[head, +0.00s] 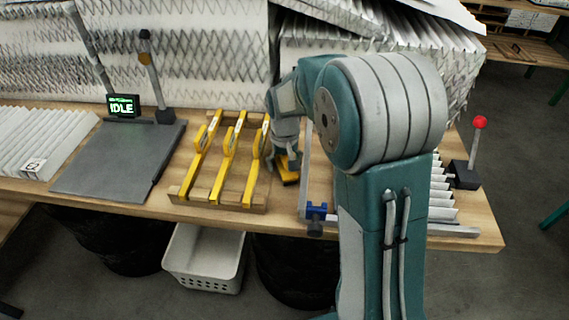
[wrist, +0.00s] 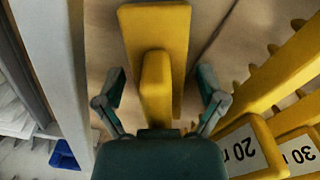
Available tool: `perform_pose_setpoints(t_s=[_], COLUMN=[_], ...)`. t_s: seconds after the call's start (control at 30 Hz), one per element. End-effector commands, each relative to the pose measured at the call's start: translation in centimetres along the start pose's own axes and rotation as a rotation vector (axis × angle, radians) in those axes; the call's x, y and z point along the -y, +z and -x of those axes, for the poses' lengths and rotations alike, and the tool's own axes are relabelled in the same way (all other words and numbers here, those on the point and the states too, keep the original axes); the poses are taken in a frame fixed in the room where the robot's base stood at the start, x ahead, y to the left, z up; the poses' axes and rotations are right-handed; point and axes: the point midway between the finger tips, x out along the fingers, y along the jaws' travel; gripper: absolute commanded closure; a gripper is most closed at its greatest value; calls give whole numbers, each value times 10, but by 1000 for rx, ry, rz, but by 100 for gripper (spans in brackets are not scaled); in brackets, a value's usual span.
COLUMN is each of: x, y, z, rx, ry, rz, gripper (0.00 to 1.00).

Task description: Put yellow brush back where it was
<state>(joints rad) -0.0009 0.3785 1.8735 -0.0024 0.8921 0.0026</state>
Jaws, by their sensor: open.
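The yellow brush (head: 290,179) lies on the wooden workbench, just right of a rack of yellow toothed bars. In the wrist view the yellow brush (wrist: 165,22) has a wide flat body with a raised handle along its middle. My gripper (head: 286,152) is over it, pointing down. In the wrist view my gripper (wrist: 160,85) is open, one finger on each side of the handle, with gaps showing on both sides. The brush's near end is hidden behind my gripper's palm.
The wooden rack (head: 178,197) holds three yellow toothed bars (head: 228,157), close left of my gripper. A metal rail with a blue clamp (head: 316,211) is to the right. A dark plate (head: 120,165) and a display reading IDLE (head: 123,106) are at left. Pleated filters stand behind.

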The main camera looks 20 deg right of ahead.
Motion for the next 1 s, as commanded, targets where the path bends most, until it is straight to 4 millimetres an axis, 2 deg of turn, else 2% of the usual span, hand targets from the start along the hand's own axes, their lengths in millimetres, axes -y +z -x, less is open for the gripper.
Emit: perform_pose_setpoints(t_s=[0.17, 0.5, 0.6, 0.77, 0.87, 1.0], x=[0, 0, 0, 0, 0, 0], y=[-1, -1, -1, 0, 8, 32], z=[26, 95, 109, 120, 127, 144], rx=[-7, -6, -4, -4, -19, -68], ry=[0, 0, 0, 0, 0, 0], rz=[0, 0, 0, 0, 0, 0], gripper=[11, 11, 11, 11, 11, 11])
